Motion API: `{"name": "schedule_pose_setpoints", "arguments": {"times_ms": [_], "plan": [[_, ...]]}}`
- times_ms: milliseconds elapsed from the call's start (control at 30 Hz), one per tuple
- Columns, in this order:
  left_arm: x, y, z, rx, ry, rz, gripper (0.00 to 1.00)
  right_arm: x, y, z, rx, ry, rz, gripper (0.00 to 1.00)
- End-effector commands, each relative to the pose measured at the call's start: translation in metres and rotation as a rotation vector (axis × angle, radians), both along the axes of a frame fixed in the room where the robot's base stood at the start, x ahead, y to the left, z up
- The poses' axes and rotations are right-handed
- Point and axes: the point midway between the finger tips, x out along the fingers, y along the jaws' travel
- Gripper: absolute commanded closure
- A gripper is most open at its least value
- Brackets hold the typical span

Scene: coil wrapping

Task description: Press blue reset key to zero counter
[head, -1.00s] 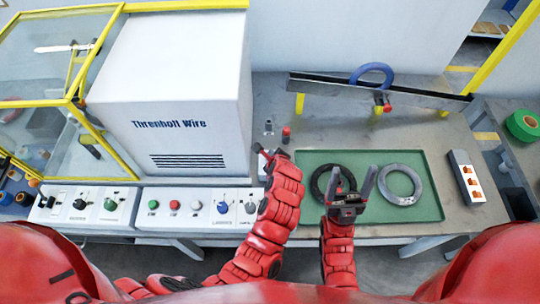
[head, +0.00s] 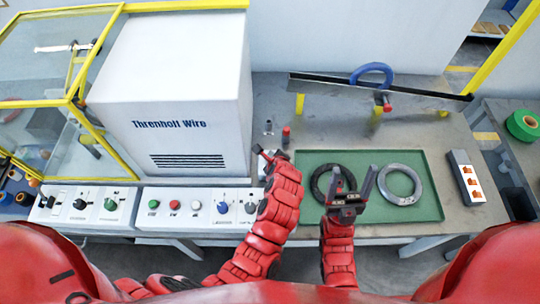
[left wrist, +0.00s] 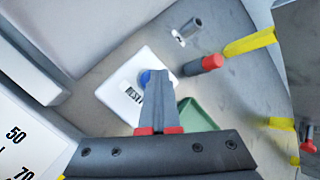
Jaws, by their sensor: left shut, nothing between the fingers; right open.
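The blue reset key (left wrist: 146,77) sits on a white counter box (left wrist: 115,92) with a small lettered label in the left wrist view. My left gripper (left wrist: 161,76) is shut and empty. Its fingertips overlap the right side of the key in that view and hide part of it; I cannot tell whether they touch it. In the head view my left gripper (head: 262,153) is beside the machine's lower right corner, and the key cannot be made out there. My right gripper (head: 352,180) is open and empty above the green tray (head: 432,207).
A black ring (head: 315,184) and a grey ring (head: 417,181) lie in the tray. A red-capped post (head: 286,134) stands just right of my left gripper. The large white machine (head: 170,95) is to the left, with a control panel (head: 180,218) in front.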

Motion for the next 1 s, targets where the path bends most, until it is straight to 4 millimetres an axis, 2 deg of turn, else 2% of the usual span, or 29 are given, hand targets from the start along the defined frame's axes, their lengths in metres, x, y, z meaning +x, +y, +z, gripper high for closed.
{"name": "schedule_pose_setpoints", "arguments": {"times_ms": [400,767,1000], "plan": [[0.000,0.000,0.019,0.000,0.002,-0.001,1.00,0.000,0.000,0.023,0.000,0.000,0.000,0.29],[0.000,0.000,0.018,0.000,0.001,0.000,1.00,0.000,0.000,0.023,0.000,0.000,0.000,0.29],[0.000,0.000,0.037,0.000,0.001,0.001,1.00,0.000,0.000,0.042,0.000,0.000,0.000,0.29]]}}
